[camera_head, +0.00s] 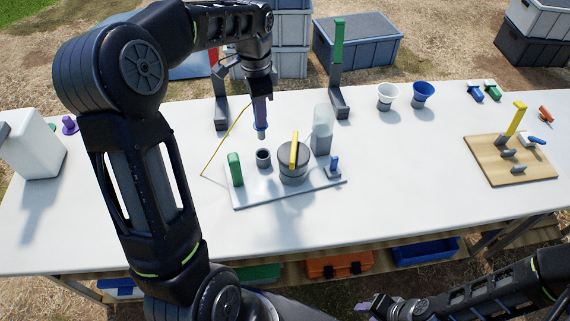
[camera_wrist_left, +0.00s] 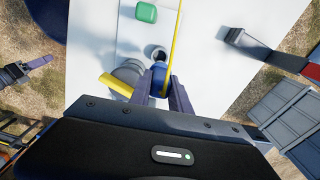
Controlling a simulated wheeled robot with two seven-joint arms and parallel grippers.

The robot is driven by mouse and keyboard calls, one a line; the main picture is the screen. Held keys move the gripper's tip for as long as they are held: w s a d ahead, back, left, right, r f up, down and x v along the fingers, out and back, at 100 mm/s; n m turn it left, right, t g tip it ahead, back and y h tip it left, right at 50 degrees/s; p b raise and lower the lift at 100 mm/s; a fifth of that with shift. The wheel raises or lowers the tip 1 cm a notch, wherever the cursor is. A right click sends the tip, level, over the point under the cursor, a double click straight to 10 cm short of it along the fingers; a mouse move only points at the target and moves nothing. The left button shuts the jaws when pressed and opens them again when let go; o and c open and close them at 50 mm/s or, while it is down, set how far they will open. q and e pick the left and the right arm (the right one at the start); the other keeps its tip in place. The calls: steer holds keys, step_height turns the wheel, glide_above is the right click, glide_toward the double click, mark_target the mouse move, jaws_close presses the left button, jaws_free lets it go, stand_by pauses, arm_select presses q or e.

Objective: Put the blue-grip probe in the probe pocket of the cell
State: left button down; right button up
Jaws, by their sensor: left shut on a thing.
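My left gripper (camera_head: 260,105) is shut on the blue-grip probe (camera_head: 261,128) and holds it upright, tip down, above the white cell plate (camera_head: 280,194). A small dark open-topped cup (camera_head: 263,157), which looks like the probe pocket, stands on the plate just below the tip. The tip looks apart from the cup. In the left wrist view the blue grip (camera_wrist_left: 160,76) is between the fingers, with the cup (camera_wrist_left: 155,52) close beyond it. A yellow cable runs from the probe. My right gripper (camera_head: 388,305) is low at the front; its jaws are unclear.
The plate also carries a green block (camera_head: 235,169), a round grey vessel (camera_head: 293,165) with a yellow bar, a clear cylinder (camera_head: 322,129) and a small blue-topped part (camera_head: 334,165). Two dark stands rise behind. A wooden board (camera_head: 490,172) lies right. The table's front is clear.

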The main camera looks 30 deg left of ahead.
mark_target(261, 139)
arm_select(q)
steer(key=shift+d, duration=0.1)
steer(key=shift+f+p, duration=0.35)
steer(key=shift+f, duration=2.75)
step_height(261, 139, down, 3)
steer(key=shift+f, duration=0.4)
